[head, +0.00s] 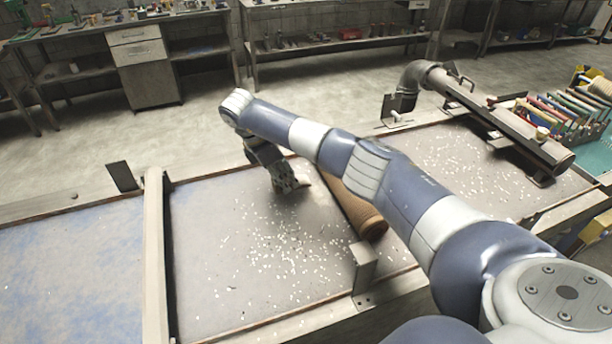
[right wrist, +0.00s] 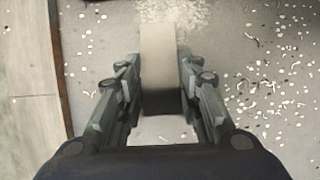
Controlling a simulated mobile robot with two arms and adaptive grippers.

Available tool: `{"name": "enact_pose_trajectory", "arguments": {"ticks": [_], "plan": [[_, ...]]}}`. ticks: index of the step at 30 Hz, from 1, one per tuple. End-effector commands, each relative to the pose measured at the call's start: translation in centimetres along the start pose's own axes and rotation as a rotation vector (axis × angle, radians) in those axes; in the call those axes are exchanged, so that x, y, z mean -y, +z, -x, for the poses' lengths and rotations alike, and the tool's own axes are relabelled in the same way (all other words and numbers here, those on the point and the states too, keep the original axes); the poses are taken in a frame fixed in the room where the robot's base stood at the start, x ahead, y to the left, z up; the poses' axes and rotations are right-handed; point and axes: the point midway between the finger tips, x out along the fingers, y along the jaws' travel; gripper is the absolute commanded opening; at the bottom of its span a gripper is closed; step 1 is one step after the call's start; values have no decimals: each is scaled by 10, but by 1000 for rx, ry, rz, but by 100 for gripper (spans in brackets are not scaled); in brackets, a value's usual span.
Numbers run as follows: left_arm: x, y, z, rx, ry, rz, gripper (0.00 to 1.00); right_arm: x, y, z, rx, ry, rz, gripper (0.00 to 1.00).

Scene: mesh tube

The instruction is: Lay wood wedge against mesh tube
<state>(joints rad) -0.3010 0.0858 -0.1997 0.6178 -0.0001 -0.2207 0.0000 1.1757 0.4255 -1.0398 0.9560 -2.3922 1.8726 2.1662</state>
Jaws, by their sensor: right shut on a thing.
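The mesh tube (head: 362,216), a tan and brown cylinder, lies on the grey bench top in the head view. My right arm passes in front of it and hides part of it. My right gripper (head: 287,184) points down left of the tube's far part, low over the bench. In the right wrist view my right gripper (right wrist: 160,95) is shut on the wood wedge (right wrist: 159,52), a pale block with a darker near face between the fingers. In the head view the wedge is mostly hidden by the gripper. The tube is not visible in the right wrist view. My left gripper is not in view.
White chips (head: 278,250) are scattered on the bench. An upright bracket (head: 364,268) stands at the front edge, near the tube's near end. A raised divider (head: 155,250) is on the left. A dark pipe (head: 500,125) and a bin of tools (head: 565,115) are at the right.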

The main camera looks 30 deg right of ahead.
Motion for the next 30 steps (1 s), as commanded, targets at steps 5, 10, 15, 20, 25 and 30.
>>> {"name": "enact_pose_trajectory", "arguments": {"ticks": [5, 10, 15, 20, 25, 30], "plan": [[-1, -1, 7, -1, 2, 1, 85, 0, 11, -13, -1, 1, 3, 5], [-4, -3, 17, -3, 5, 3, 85, 1, 27, -29, 1, -3, 1, 5], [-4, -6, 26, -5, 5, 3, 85, 0, 37, -50, 0, -1, 1, 5], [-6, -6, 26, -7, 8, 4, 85, 0, 37, -55, -1, 2, 3, 5], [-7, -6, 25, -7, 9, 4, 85, 0, 37, -56, -1, 2, 3, 5], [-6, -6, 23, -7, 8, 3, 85, 0, 36, -57, -1, 2, 3, 48]]}}
